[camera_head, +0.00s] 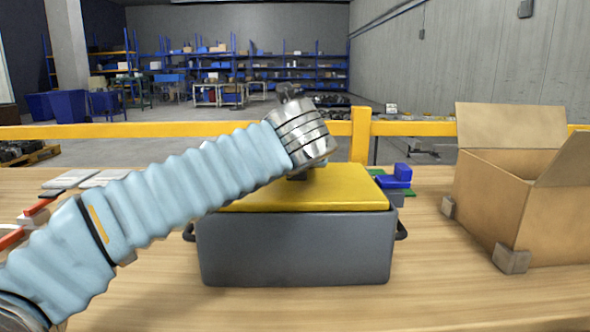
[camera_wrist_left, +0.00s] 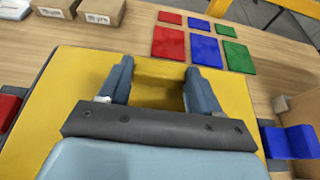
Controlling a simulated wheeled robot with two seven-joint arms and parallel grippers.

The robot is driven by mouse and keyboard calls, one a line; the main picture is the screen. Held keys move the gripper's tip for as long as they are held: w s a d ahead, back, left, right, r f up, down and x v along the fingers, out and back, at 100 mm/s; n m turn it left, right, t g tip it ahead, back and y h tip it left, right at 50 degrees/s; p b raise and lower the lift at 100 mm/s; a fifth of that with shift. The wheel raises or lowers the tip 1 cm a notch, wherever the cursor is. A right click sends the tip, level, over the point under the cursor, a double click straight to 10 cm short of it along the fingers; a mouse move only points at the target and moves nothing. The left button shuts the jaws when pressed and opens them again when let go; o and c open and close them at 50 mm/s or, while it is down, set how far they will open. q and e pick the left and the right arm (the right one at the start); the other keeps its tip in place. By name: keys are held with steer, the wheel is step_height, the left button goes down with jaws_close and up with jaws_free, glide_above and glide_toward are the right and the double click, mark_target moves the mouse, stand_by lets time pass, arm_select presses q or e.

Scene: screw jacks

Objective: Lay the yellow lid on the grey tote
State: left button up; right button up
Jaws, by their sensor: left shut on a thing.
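The yellow lid (camera_head: 345,188) lies flat at the top of the grey tote (camera_head: 295,250), with no clear gap between them at the front. The tote's front rim shows a little beyond the lid's left end. My left gripper (camera_head: 297,176) is over the lid, partly hidden by its own wrist. In the left wrist view, the gripper (camera_wrist_left: 159,80) has its two fingers either side of a raised yellow part of the lid (camera_wrist_left: 65,95) and is shut on it. The tote's inside is hidden. My right gripper is in neither view.
An open cardboard box (camera_head: 525,185) stands right of the tote. Blue blocks (camera_head: 396,178) lie behind the tote's right end. Red, blue and green flat pieces (camera_wrist_left: 203,49) show in the wrist view. A yellow rail (camera_head: 420,128) runs behind the table. The front table is clear.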

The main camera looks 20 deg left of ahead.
arm_select(q)
steer(key=shift+s+f, duration=0.1)
steer(key=shift+f, duration=0.7)
steer(key=shift+f, duration=0.2)
steer(key=o, duration=1.3)
steer(key=shift+r, duration=0.25)
step_height(320, 180, up, 4)
steer(key=r, duration=0.1)
glide_above(296, 196)
steer(key=shift+f+b, duration=0.25)
steer(key=shift+b, duration=0.05)
